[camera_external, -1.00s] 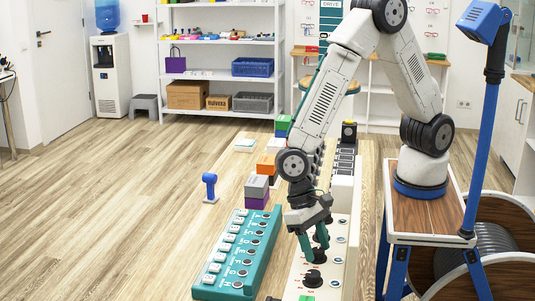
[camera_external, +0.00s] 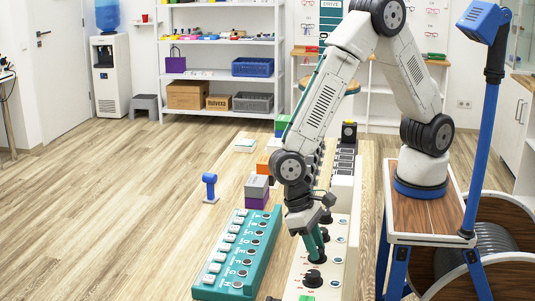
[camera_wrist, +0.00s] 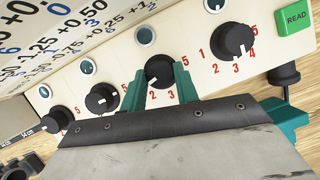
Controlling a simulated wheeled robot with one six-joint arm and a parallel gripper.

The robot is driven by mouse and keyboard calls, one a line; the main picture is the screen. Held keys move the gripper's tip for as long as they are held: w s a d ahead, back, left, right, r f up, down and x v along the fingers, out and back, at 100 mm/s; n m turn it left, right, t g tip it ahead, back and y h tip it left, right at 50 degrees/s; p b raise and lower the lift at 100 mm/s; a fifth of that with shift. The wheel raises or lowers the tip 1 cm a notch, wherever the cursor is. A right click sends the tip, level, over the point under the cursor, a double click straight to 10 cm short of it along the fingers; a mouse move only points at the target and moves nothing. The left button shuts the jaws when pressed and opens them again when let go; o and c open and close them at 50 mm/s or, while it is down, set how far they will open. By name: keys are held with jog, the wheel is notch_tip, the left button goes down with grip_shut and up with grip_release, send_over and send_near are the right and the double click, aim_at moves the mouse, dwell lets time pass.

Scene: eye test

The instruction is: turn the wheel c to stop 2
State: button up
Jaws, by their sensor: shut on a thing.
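The panel with the row of wheels shows in the wrist view as a cream board (camera_wrist: 196,52). Several black wheels with red numbers sit on it. My gripper (camera_wrist: 159,88) has its teal fingers closed on either side of one black wheel (camera_wrist: 160,70). That wheel's white mark points down and slightly left, near the 2. A wheel to its right (camera_wrist: 233,40) and a wheel to its left (camera_wrist: 102,98) are free. No letter naming the wheels is readable. In the external view my gripper (camera_external: 316,250) reaches down onto the panel (camera_external: 302,268).
A green READ button (camera_wrist: 296,17) is on the panel, beyond the right wheel. Round windows sit above the wheels, one of them (camera_wrist: 145,35) above the held one. A teal lettered rack (camera_external: 240,255) lies left of the panel. Stacked boxes (camera_external: 256,190) stand behind it.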

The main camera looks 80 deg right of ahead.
jog(key=n+h, duration=0.1)
jog(key=n, duration=0.3)
jog(key=n+h, duration=0.1)
jog(key=n, duration=0.1)
jog(key=shift+a+n+h, duration=0.25)
jog(key=shift+n+h, duration=0.05)
dwell(0.5)
jog(key=o, duration=1)
jog(key=shift+c, duration=0.2)
jog(key=v, duration=0.8)
jog(key=shift+f, duration=0.1)
